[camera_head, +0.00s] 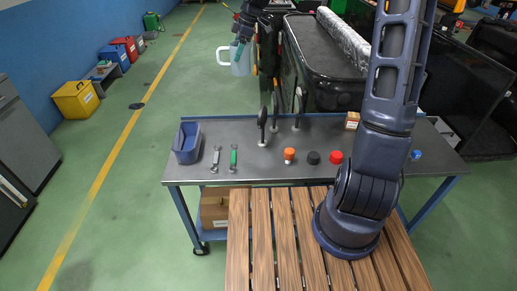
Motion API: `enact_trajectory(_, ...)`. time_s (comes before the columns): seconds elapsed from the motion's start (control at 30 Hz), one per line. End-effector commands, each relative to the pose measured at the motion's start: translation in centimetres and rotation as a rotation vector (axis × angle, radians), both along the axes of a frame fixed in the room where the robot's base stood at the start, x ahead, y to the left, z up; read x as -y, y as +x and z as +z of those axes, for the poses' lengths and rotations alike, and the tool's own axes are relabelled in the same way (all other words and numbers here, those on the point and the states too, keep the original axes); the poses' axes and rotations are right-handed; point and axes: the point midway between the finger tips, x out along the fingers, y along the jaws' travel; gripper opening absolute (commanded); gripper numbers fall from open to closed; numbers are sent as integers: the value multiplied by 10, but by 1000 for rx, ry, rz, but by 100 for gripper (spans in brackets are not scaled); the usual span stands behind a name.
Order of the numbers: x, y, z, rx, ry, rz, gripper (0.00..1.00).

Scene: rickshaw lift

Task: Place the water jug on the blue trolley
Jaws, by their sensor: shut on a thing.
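The water jug (241,62) is a pale, translucent pitcher with a handle on its left side. It hangs upright near the top of the view, beyond the far edge of the blue trolley. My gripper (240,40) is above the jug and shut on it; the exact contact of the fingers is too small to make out. The blue trolley (255,178) has a grey metal top and a blue frame on wheels. It stands in front of me, nearer than the jug.
A black vehicle body (322,50) stands behind. Free top shows around the wrenches and along the front.

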Motion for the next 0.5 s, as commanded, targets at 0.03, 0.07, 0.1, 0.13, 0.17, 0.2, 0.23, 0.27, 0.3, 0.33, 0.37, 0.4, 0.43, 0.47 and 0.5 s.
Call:
enact_trajectory(0.03, -6, -4, 2, 1, 1, 22, 41)
enact_trajectory(0.07, -8, -6, 3, 1, 1, 33, 41)
enact_trajectory(0.1, -12, -9, 4, 1, 1, 48, 41)
enact_trajectory(0.13, -14, -11, 5, 2, 1, 60, 41)
enact_trajectory(0.17, -16, -12, 5, 2, 0, 70, 41)
enact_trajectory(0.2, -19, -15, 6, 1, 0, 81, 41)
enact_trajectory(0.23, -21, -16, 7, 1, 0, 91, 41)
enact_trajectory(0.27, -23, -18, 7, 0, 0, 100, 41)
enact_trajectory(0.3, -26, -21, 8, 1, 0, 112, 41)
enact_trajectory(0.33, -25, -20, 4, -1, 0, 110, 41)
enact_trajectory(0.37, -25, -20, 0, -1, 0, 109, 41)
enact_trajectory(0.4, -25, -20, -5, -2, 0, 108, 41)
enact_trajectory(0.43, -24, -20, -8, -2, 0, 108, 41)
enact_trajectory(0.47, -24, -20, -11, -3, 0, 108, 41)
enact_trajectory(0.5, -24, -20, -16, -3, 0, 108, 41)
